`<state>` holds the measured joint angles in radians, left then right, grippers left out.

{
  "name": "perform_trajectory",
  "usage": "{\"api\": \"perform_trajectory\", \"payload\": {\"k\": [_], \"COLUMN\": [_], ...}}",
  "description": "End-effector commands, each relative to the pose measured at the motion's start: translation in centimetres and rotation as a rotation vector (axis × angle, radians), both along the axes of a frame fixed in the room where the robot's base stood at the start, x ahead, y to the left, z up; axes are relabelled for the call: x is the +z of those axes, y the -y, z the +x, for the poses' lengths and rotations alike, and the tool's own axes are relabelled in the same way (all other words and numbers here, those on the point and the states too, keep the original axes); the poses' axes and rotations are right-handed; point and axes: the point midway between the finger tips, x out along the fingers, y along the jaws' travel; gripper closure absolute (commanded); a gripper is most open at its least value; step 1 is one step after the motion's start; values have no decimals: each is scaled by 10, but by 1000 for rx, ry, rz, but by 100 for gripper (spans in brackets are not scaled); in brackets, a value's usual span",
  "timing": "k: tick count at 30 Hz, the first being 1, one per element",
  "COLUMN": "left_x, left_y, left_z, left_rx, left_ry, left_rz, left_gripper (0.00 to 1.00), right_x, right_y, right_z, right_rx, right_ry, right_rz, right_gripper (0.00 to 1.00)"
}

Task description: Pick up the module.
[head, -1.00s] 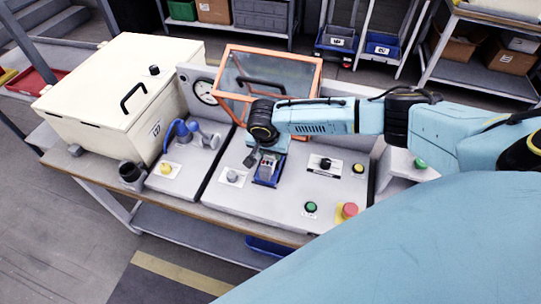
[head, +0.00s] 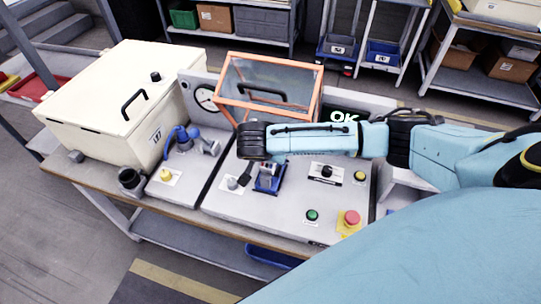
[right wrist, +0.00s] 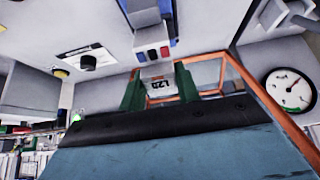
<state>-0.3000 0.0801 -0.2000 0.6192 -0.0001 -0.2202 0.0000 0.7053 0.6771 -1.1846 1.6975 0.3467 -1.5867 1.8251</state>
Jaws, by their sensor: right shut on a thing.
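The module (right wrist: 160,86), a small pale block with a printed label, shows in the right wrist view between the green fingers of my right gripper (right wrist: 159,88). The gripper is shut on it. In the head view my right wrist hides the module and the fingertips. The blue fixture (head: 270,184) stands on the grey bench panel just below and right of my wrist, with a grey part in it. The fixture also shows at the top of the right wrist view (right wrist: 153,38), apart from the held module. My left gripper is not in view.
An orange-framed clear case (head: 310,98) stands behind my right wrist. A dial gauge (head: 205,98) and a cream box (head: 105,105) are to the left. An "OK" display (head: 344,116) is behind the arm. Several buttons, including a red one (head: 351,218), sit on the panel.

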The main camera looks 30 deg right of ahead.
Motion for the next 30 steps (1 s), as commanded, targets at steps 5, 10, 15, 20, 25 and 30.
{"api": "perform_trajectory", "payload": {"k": [5,10,15,20,25,30], "left_x": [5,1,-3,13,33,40], "left_y": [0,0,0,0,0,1], "left_z": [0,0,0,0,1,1], "left_rx": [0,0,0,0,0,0], "left_ry": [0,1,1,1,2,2], "left_rz": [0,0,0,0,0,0], "left_gripper": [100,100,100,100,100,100], "right_x": [36,38,38,44,49,57], "right_y": [-8,-38,-79,-118,-141,-158], "right_z": [-6,-32,-67,-101,-121,-136], "right_rx": [2,6,6,3,-2,-2], "right_ry": [1,-5,-6,-7,-48,-140], "right_rz": [2,7,9,5,57,165], "right_gripper": [100,100,100,100,100,100]}}
